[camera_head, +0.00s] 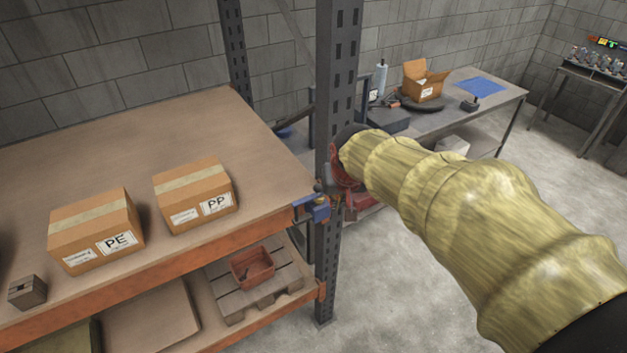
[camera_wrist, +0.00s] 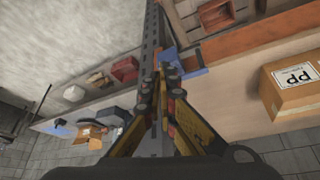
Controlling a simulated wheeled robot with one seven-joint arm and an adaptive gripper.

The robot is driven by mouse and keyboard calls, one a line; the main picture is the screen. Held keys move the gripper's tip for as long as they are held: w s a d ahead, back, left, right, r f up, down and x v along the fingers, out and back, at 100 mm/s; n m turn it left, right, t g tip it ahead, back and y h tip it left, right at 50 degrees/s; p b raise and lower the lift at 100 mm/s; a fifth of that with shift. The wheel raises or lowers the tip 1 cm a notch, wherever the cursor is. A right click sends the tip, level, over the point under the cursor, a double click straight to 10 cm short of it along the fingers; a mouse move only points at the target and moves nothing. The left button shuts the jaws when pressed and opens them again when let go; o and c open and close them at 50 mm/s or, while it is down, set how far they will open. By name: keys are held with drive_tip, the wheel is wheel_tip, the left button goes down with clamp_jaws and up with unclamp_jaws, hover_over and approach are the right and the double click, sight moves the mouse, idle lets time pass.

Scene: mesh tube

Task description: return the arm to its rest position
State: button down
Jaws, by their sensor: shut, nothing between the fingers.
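My arm, in a yellowish sleeve, reaches from the lower right of the head view to the dark rack post (camera_head: 338,120). My gripper (camera_head: 340,180) is at its far end, beside the post, and is partly hidden by the arm. In the wrist view the gripper (camera_wrist: 163,78) shows its two fingers together in front of the post, with nothing between them. I cannot tell whether the fingers touch the post.
Cartons marked PE (camera_head: 95,230) and PP (camera_head: 195,194) and a small dark box (camera_head: 27,291) stand on the rack's shelf (camera_head: 150,135). A red bin (camera_head: 252,268) sits below. A workbench (camera_head: 500,95) with an open carton (camera_head: 424,82) stands behind. Floor at centre right is clear.

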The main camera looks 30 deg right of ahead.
drive_tip(key=s+a+f+n+y+b, duration=0.1)
drive_tip(key=s+a+f+n+b, duration=0.1)
drive_tip(key=s+a+f+b, duration=0.4)
drive_tip(key=s+a+f+n+y+b, duration=0.1)
drive_tip(key=s+a+f+n+b, duration=0.1)
drive_tip(key=s+a+f+b, duration=0.3)
drive_tip(key=shift+s+a+f+n+t+b, duration=0.35)
drive_tip(key=shift+s+a+b, duration=1.5)
drive_tip(key=shift+s+b, duration=0.75)
